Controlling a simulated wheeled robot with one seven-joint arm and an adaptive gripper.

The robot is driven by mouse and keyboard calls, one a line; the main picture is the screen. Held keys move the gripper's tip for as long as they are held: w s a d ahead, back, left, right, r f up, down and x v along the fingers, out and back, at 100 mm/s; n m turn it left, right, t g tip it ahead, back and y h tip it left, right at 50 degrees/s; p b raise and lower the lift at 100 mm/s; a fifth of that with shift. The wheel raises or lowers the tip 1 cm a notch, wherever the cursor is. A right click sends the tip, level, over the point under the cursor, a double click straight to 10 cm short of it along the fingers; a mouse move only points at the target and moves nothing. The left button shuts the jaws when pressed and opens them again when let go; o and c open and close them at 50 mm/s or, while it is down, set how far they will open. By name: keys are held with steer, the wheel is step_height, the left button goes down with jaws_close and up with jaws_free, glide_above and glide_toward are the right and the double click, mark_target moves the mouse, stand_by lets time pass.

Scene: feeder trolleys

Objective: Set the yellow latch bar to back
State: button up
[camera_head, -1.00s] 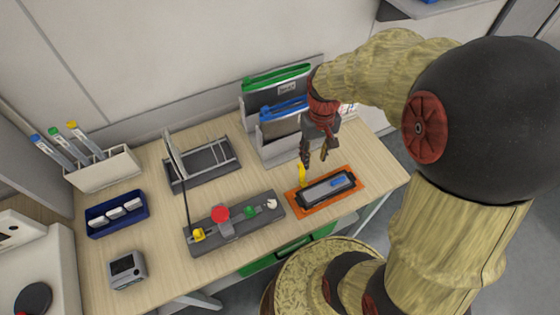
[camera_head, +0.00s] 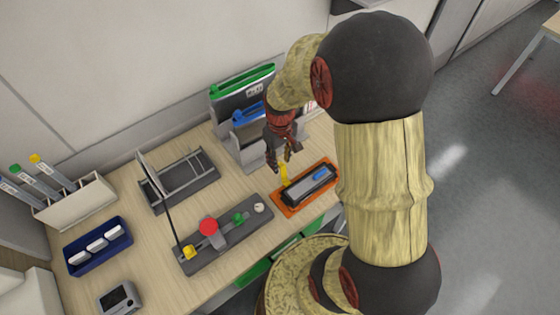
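A yellow upright bar (camera_head: 284,176) stands at the left rear edge of an orange tray (camera_head: 278,206), beside a dark case (camera_head: 308,186) with a blue piece on it. I take it for the latch bar. My gripper (camera_head: 281,164) points down just above and behind this bar, with its fingers apart and nothing seen between them. Its fingertips overlap the bar's top in the picture, so I cannot tell whether they touch it.
The strip carries a red round button (camera_head: 208,227) and a green knob (camera_head: 238,218). Document holders (camera_head: 238,130) stand behind my gripper. A grey stand (camera_head: 181,181), blue tray (camera_head: 97,247), pen box (camera_head: 75,203) and small device (camera_head: 119,299) are to the left.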

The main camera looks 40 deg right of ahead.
steer(key=shift+f, duration=0.25)
steer(key=shift+c, duration=0.6)
jaws_close()
